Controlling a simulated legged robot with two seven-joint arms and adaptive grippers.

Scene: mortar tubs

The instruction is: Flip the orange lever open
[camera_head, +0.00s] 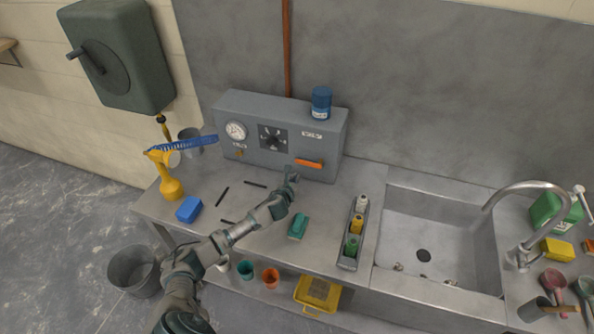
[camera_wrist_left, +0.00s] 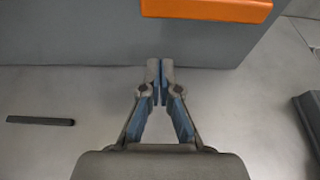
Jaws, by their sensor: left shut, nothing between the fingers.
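The orange lever (camera_head: 309,163) is a flat bar lying roughly level on the lower right front of a grey control box (camera_head: 260,165). In the left wrist view the lever (camera_wrist_left: 208,9) shows at the top edge, above and ahead of the fingers, partly cut off by the frame. My left gripper (camera_head: 292,172) is shut and empty, below and slightly left of the lever in the head view. Its fingertips (camera_wrist_left: 160,66) are together in front of the box's lower face and apart from the lever. My right gripper is not in view.
A blue can (camera_head: 321,103) stands on top of the box. A teal brush-like item (camera_head: 298,226) and a bottle tray (camera_head: 346,262) lie on the counter (camera_head: 230,222), with a sink (camera_head: 430,240) to the right. Dark sticks (camera_head: 222,196) lie left of my arm.

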